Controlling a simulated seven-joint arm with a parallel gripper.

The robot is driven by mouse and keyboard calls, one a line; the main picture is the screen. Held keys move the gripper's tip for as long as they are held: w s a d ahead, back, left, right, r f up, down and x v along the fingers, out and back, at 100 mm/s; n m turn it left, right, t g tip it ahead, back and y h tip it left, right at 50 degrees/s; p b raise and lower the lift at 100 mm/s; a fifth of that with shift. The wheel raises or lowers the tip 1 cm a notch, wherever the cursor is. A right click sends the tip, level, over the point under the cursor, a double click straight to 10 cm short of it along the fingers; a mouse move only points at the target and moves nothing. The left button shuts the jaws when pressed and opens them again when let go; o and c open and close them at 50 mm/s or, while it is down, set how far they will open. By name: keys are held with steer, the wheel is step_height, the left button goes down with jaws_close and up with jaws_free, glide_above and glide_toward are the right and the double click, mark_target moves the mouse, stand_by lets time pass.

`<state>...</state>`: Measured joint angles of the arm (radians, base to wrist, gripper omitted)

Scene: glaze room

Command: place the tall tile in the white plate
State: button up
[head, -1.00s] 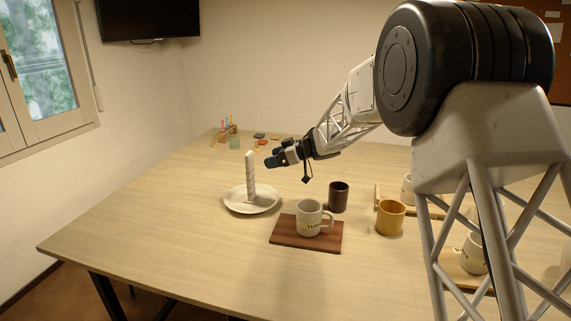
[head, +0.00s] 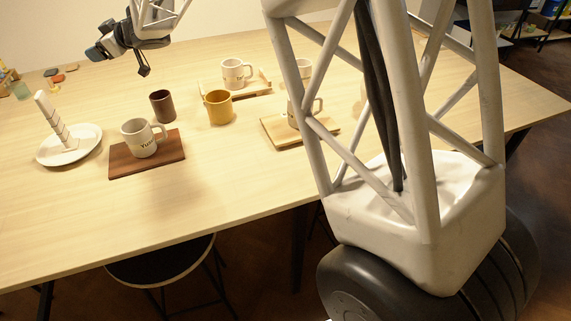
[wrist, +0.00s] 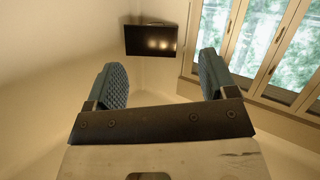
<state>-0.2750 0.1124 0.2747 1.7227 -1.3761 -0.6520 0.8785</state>
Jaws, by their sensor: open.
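The tall tile (head: 47,108), a slim pale bar with slanted stripes, stands on end in the white plate (head: 92,146) at the left of the head view. Its foot appears to rest inside the plate's rim. My gripper (head: 98,53) is raised above the far part of the table, up and to the right of the tile in the picture and apart from it. In the wrist view the two blue-grey pads of my gripper (wrist: 162,78) are spread wide with nothing between them. Neither tile nor plate shows in the wrist view.
Near the plate stand a white mug (head: 138,140) on a dark red board (head: 168,152) and a dark brown cup (head: 162,106). A yellow mug (head: 219,108) and more white mugs on wooden boards are further right. The table's front left is clear.

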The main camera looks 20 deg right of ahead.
steer(key=s+d+r+m+t+h, duration=0.2)
steer(key=s+d+r+m+h, duration=0.1)
steer(key=d, duration=0.4)
steer(key=s+d+r+m+t+h, duration=0.2)
steer(key=s+d+h, duration=0.1)
steer(key=d, duration=0.5)
steer(key=s+d+f+m+g+h, duration=0.1)
steer(key=s+d+m+h, duration=0.35)
steer(key=s+d, duration=0.85)
steer(key=s+d+f+m+g, duration=0.1)
steer(key=s+d+f+g, duration=0.1)
steer(key=s, duration=0.9)
steer(key=s+d+f+m+g, duration=0.1)
steer(key=s+f+g, duration=0.3)
steer(key=s, duration=0.8)
steer(key=s+d+f+m+g+h, duration=0.1)
steer(key=s+d+f, duration=0.3)
steer(key=s, duration=0.8)
step_height(320, 180, down, 2)
steer(key=shift+s+f+m+g, duration=0.1)
steer(key=shift+s+m+g, duration=0.25)
steer(key=shift+g, duration=0.55)
steer(key=shift+w, duration=0.1)
